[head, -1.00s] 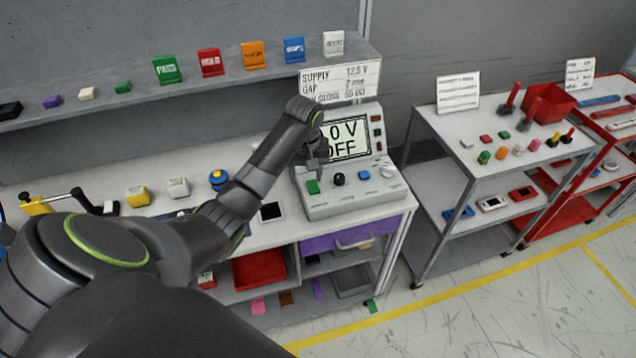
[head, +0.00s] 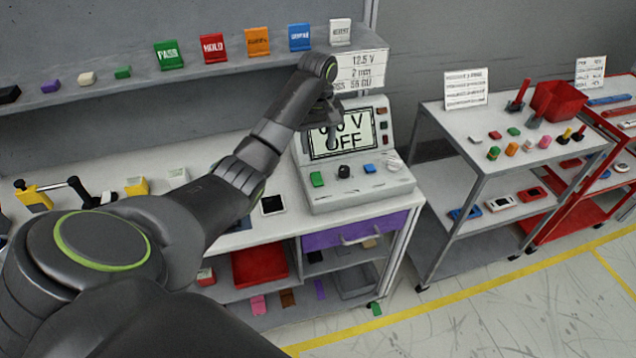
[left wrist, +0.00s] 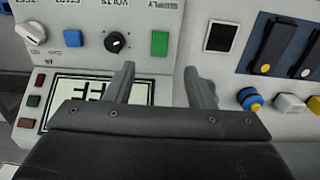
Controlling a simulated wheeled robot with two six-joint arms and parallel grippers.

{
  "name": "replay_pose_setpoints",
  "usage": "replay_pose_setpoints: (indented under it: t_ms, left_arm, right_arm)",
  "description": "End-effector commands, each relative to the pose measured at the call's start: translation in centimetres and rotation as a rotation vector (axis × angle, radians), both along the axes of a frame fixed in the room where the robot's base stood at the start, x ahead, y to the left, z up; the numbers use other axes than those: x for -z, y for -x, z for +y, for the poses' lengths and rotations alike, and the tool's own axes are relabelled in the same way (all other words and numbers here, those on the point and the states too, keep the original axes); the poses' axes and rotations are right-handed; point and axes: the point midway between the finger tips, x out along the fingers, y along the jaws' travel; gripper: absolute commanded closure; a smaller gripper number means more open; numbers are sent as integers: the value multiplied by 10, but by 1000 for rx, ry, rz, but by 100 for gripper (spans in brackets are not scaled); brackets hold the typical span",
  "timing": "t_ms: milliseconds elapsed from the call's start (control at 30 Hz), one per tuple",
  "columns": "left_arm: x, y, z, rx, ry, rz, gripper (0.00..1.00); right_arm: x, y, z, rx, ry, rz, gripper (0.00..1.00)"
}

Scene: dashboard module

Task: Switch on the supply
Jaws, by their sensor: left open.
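The grey supply unit (head: 360,192) stands on the bench, and its screen (head: 358,138) reads "OFF" below a partly covered volt value. A green button (head: 317,179), a black knob (head: 344,171) and a blue button (head: 369,168) sit on its front panel. The left wrist view shows the green button (left wrist: 160,43) by the label "SUPPLY", with the black knob (left wrist: 116,42) beside it. My left gripper (head: 334,148) is open and empty in front of the screen, above the panel. In the left wrist view its fingers (left wrist: 165,85) are apart, clear of the green button. My right gripper is not in view.
A sign card (head: 360,72) stands behind the unit. The shelf (head: 215,75) above the bench carries coloured tags. A purple drawer (head: 350,233) is below the unit. A grey cart (head: 455,115) stands to the right, with open floor in front.

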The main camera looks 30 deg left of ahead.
Motion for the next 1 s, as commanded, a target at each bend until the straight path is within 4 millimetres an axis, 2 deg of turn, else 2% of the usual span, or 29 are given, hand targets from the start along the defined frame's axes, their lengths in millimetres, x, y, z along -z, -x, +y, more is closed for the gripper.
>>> replay_pose_setpoints:
  t_ms: [33,300,333,400,600,700,1000]
  left_arm:
    - [12,0,0,0,0,0,51]
    - [42,0,0,1,0,0,51]
    - [44,1,-1,0,2,4,51]
    - [58,1,0,0,0,6,51]
    - [96,1,0,0,0,4,51]
    - [108,0,0,0,1,2,51]
    - [120,0,0,1,-1,0,51]
  right_arm:
    - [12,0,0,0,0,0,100]
    - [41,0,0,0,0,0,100]
    - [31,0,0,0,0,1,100]
    - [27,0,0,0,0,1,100]
    - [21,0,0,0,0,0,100]
    - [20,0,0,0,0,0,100]
    - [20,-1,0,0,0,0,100]
